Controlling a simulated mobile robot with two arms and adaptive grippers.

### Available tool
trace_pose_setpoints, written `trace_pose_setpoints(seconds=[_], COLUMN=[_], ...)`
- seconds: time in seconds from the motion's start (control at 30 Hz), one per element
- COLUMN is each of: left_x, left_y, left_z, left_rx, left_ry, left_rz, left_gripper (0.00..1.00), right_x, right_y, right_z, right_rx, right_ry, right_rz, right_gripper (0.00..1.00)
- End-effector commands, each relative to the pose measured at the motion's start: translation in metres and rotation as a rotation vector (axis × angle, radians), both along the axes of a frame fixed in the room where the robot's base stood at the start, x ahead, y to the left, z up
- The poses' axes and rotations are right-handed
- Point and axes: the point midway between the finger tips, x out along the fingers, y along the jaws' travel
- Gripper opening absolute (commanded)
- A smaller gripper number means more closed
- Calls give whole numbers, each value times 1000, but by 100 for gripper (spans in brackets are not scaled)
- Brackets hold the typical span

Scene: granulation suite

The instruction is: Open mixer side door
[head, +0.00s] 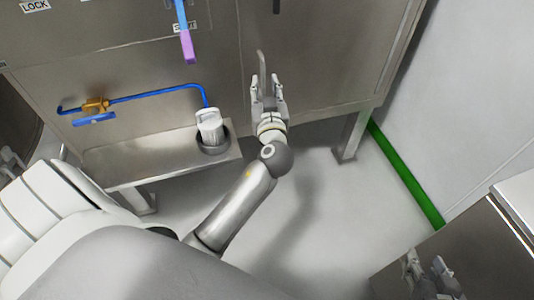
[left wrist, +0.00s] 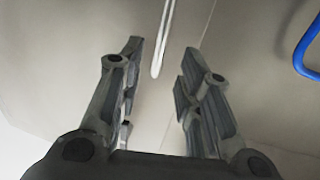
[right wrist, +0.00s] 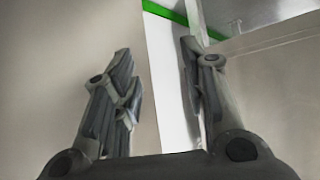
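The steel mixer cabinet front (head: 325,60) fills the upper head view, with a vertical panel seam left of a slim upright handle (head: 262,68). My left gripper (head: 268,88) is at the handle's lower end, fingers apart. In the left wrist view, the handle (left wrist: 162,45) shows as a pale rod between the spread fingertips (left wrist: 158,65), apparently touching neither. My right gripper (right wrist: 157,70) is open and empty in its wrist view.
A steel cabinet (head: 470,250) stands lower right. Floor (head: 320,220) between is clear; a green strip (head: 405,175) edges the wall.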

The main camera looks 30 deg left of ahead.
Motion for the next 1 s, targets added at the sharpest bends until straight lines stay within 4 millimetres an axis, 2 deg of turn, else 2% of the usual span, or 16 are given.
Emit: trace_pose_setpoints(seconds=[0.17, 0.23, 0.4, 0.63, 1.0], left_x=[-30, -22, -14, -13, -34], left_y=[-23, -27, -39, -54, -76], left_z=[-1, -7, -39, -82, -150], left_rx=[-4, 7, 16, 21, 11], left_ry=[2, 59, 185, 348, 588], left_rz=[1, -27, -92, -181, -314], left_gripper=[33, 33, 33, 33, 33], right_x=[0, 0, 0, 0, 0], right_y=[0, 0, 0, 0, 0], right_z=[-2, 14, 34, 60, 102], right_rx=[0, 0, 0, 0, 0], right_ry=[0, -1, 0, 0, 0], right_rz=[0, 0, 0, 0, 0], right_gripper=[39, 39, 39, 39, 39])
